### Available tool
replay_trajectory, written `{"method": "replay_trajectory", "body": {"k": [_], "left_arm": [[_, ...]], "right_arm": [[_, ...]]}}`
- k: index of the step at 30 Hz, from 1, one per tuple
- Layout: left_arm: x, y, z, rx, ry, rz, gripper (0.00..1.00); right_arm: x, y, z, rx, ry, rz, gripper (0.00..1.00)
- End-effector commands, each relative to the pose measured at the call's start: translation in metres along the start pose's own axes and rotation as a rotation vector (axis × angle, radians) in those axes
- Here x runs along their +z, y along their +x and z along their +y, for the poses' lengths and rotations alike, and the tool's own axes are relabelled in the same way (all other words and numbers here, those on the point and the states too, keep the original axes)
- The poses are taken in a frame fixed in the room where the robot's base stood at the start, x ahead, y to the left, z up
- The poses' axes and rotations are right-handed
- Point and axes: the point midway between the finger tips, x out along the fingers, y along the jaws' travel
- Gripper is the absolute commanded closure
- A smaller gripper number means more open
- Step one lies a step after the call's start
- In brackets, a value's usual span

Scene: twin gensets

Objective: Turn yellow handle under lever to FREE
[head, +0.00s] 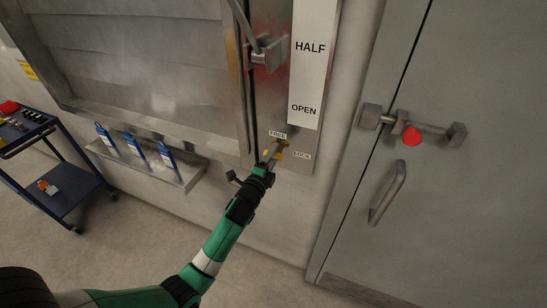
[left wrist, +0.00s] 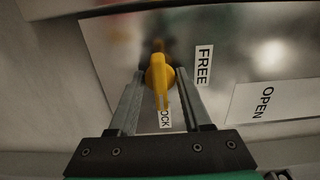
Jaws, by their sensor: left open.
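The yellow handle (head: 283,147) is on the metal plate (head: 291,166) at the bottom of the lever panel. A FREE label (head: 278,134) is above it and a LOCK label (head: 301,155) to its right. My left gripper (head: 271,154) is open at the handle. In the left wrist view, the handle (left wrist: 158,74) stands between the two open fingers (left wrist: 160,90), its narrow end over part of the LOCK label (left wrist: 165,118). The FREE label (left wrist: 203,65) is to its right. I cannot tell whether the fingers touch it. My right gripper is not in view.
The lever (head: 262,52) is above, beside a strip reading HALF and OPEN (head: 304,90). To the right is a grey door with a latch bar and red knob (head: 412,136). A shelf with blue bottles (head: 135,146) and a blue cart (head: 65,188) are left.

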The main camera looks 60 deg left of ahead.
Motion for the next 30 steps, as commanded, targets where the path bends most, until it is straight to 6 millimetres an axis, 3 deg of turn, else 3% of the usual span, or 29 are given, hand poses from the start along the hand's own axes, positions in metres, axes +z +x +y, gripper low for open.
{"method": "replay_trajectory", "body": {"k": [8, 16, 30], "left_arm": [[0.0, 0.0023, -0.0005, 0.0, -0.001, 0.0, 0.53], [0.0, 0.0021, -0.0004, 0.0, -0.001, 0.0, 1.0], [0.0, 0.002, -0.0003, -0.001, -0.026, 0.0, 1.0]], "right_arm": [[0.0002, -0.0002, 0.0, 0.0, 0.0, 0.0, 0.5], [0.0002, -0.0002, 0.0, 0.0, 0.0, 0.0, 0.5], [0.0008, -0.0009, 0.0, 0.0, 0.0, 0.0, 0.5]]}}
